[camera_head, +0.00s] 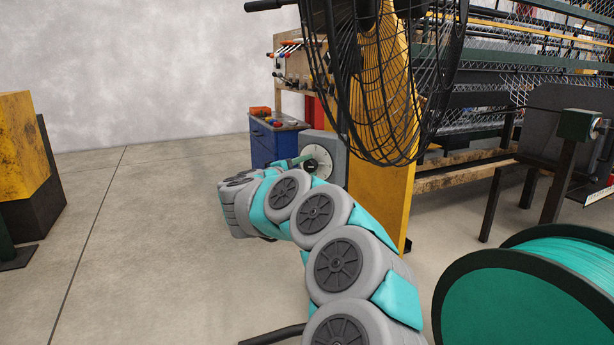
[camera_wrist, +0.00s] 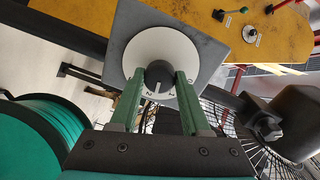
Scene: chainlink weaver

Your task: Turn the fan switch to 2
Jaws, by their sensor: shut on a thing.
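The fan switch is a grey box with a round white dial plate (camera_head: 318,158) on the yellow fan post. In the wrist view the dial plate (camera_wrist: 160,42) fills the upper middle, with a dark round knob (camera_wrist: 159,72) at its centre. The digits 2 and 1 show below the knob, 2 to the left of 1. A pale mark on the knob's lower edge points down between them, as far as I can tell. My gripper (camera_wrist: 161,76) has its two green fingers on either side of the knob and is shut on it. In the head view my gripper (camera_head: 300,161) reaches the dial from the left.
The caged fan (camera_head: 385,80) hangs above and right of the switch. A blue cabinet (camera_head: 270,145) stands behind it. A large teal wire spool (camera_head: 540,290) is at the lower right. The floor on the left is open, with a yellow and black block (camera_head: 25,150) at the edge.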

